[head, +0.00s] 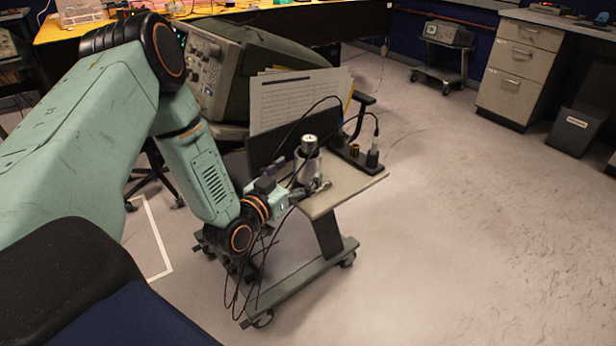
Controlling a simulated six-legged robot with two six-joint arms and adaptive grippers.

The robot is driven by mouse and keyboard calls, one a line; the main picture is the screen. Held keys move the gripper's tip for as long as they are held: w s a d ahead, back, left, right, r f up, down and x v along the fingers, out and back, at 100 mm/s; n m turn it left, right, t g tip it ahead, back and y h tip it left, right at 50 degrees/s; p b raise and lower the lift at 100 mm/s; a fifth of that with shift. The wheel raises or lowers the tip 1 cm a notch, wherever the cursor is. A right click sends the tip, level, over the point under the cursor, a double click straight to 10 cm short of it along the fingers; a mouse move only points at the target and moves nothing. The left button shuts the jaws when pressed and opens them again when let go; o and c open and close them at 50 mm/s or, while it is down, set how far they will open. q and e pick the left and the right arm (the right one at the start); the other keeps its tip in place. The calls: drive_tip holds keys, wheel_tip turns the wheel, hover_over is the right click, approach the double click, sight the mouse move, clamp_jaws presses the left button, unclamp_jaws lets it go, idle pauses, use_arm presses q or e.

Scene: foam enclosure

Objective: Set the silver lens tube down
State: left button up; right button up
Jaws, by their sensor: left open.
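The silver lens tube (310,166) stands upright on the top of a small wheeled cart (352,187), close to the cart's near left edge. A pale round cap shows at its upper end. My left arm reaches in from the left, and my left gripper (308,187) is low at the near side of the tube. Its jaws are open. The gripper is small in view, so I cannot tell whether a finger touches the tube. My right gripper is out of view.
A black strip with upright connectors (372,158) lies along the cart's far right edge. Thin black cables loop above the cart and hang below my gripper. A paper sheet (292,101) and a large instrument (225,65) stand behind. The floor to the right is clear.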

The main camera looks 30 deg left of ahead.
sight(304, 141)
use_arm(q)
drive_tip(key=shift+w+d+r, duration=0.1)
drive_tip(key=shift+w+d, duration=0.05)
drive_tip(key=shift+w, duration=0.45)
drive_tip(key=shift+w+d, duration=0.15)
drive_tip(key=shift+w, duration=0.45)
drive_tip(key=shift+a, duration=0.2)
drive_tip(key=shift+d, duration=0.2)
drive_tip(key=c, duration=0.4)
drive_tip(key=shift+a, duration=0.15)
drive_tip(key=c, duration=1.1)
wheel_tip(304, 141, up, 10)
drive_tip(key=p, duration=0.4)
